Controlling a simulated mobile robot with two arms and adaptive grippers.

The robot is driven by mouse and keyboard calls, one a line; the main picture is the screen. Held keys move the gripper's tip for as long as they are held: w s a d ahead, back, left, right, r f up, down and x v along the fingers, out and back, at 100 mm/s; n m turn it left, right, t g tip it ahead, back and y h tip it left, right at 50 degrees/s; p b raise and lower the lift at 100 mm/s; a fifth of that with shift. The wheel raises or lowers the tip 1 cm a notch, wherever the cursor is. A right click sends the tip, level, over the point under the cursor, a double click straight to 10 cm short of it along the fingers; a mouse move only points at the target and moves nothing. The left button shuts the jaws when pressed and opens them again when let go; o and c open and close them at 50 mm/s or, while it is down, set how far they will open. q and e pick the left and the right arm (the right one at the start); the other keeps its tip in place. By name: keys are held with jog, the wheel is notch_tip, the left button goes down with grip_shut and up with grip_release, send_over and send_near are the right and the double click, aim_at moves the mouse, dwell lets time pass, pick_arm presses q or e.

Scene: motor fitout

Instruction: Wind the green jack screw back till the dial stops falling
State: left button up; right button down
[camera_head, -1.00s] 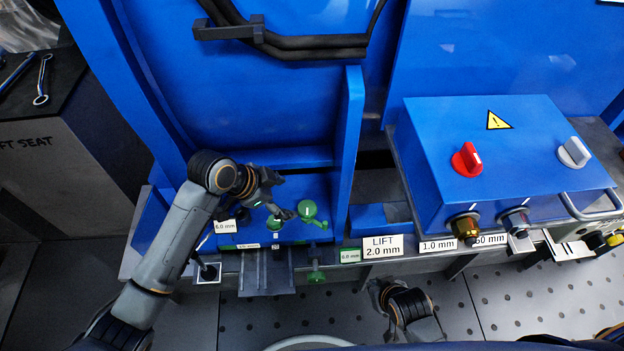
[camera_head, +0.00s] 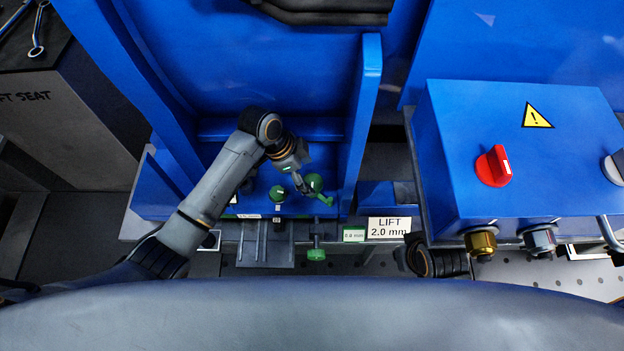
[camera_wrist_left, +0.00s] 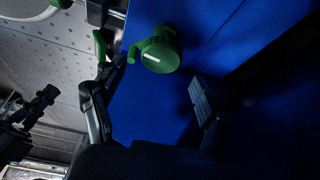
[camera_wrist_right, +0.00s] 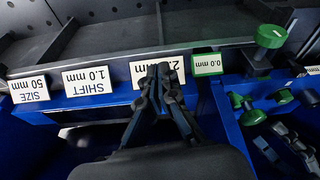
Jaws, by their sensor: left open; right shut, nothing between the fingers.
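The green jack screw (camera_head: 316,254) stands at the front edge of the blue fixture, beside a small green-framed readout (camera_head: 353,234). In the right wrist view the screw's green head (camera_wrist_right: 271,36) is at upper right and the readout (camera_wrist_right: 207,64) seems to read 0.0 mm. My left gripper (camera_head: 302,184) is open over the fixture, near a green lever knob (camera_head: 316,182). In the left wrist view that knob (camera_wrist_left: 160,55) lies in the gap between the spread fingers, apparently ungripped. My right gripper (camera_wrist_right: 163,75) is shut and empty, in front of the LIFT label (camera_head: 388,228).
Another green knob (camera_head: 278,193) sits left of the lever knob. A blue upright plate (camera_head: 362,130) rises right of my left gripper. A blue control box (camera_head: 520,150) with a red switch (camera_head: 493,166) and brass and steel knobs stands at the right, close to my right gripper.

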aim_at(314, 181)
pick_arm(q)
jog(key=shift+b+x, duration=0.4)
jog(key=shift+x, duration=1.45)
pick_arm(e)
jog(key=v, duration=0.4)
jog(key=shift+w+r, duration=0.15)
jog(key=shift+r, duration=0.15)
pick_arm(q)
jog(key=c, duration=1.2)
jog(key=n+p, duration=0.2)
jog(key=p, duration=0.2)
jog(key=shift+r+t, duration=0.15)
jog(key=shift+t, duration=0.25)
jog(key=n+t+p, duration=0.1)
jog(key=n+p, duration=0.1)
jog(key=p, duration=0.1)
jog(key=shift+d+n, duration=0.1)
jog(key=shift+n, duration=0.2)
pick_arm(e)
jog(key=s+f, duration=0.3)
jog(key=f, duration=0.8)
jog(key=s+f+g, duration=0.1)
jog(key=s+f, duration=0.2)
jog(key=f, duration=0.9)
jog(key=shift+d, duration=0.35)
jog(key=shift+s+f, duration=0.1)
